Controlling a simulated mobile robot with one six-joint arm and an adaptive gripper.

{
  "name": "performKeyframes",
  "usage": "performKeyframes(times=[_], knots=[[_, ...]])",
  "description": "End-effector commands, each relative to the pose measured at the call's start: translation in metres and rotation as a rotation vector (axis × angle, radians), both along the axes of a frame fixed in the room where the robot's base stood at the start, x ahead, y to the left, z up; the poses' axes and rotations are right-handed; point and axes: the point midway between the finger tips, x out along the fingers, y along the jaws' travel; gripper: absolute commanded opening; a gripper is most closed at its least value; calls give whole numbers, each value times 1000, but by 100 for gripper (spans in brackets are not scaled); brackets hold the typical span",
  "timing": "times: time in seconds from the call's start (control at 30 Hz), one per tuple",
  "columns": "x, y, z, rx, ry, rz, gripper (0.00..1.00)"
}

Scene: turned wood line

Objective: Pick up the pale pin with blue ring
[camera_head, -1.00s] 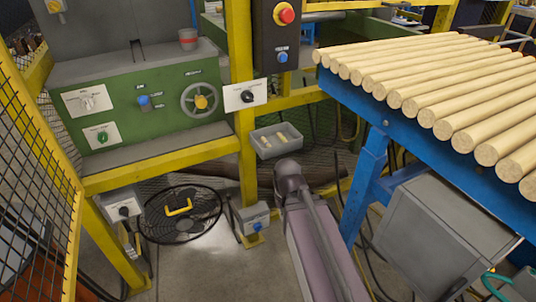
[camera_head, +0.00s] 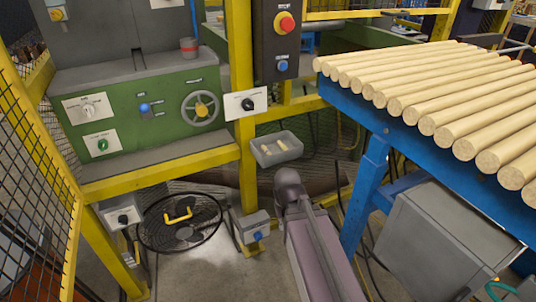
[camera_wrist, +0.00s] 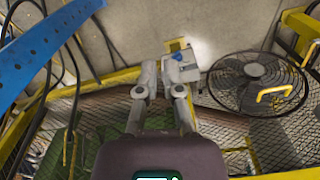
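A grey tray (camera_head: 290,154) hangs by the yellow post in the head view. Two small pale pieces lie in it, one at the left (camera_head: 266,148) and one at the right (camera_head: 281,143). They look like pale pins, but they are too small for me to see a blue ring on either. My gripper (camera_wrist: 161,75) shows in the wrist view with its two fingers apart and nothing between them. It points toward the floor and mesh area. The tray and the pins do not show clearly in the wrist view.
A blue rack (camera_head: 368,120) with several pale wood rods stands at the right, above a grey box (camera_head: 430,225). A green machine (camera_head: 150,118) is at the left. A black fan (camera_head: 180,222) lies low, also in the wrist view (camera_wrist: 258,85). Yellow posts (camera_head: 241,90) and mesh surround the tray.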

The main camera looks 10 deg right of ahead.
Motion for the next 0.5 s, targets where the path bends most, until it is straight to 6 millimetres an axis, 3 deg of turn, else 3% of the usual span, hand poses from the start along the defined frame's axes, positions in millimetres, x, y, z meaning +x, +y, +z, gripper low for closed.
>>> performKeyframes(times=[0.03,0.13,0.17,0.5], knots=[[1,0,1,0,-1,1,36],[5,0,6,1,-5,5,65],[7,0,8,2,-7,7,69],[54,-1,59,16,-56,57,69]])
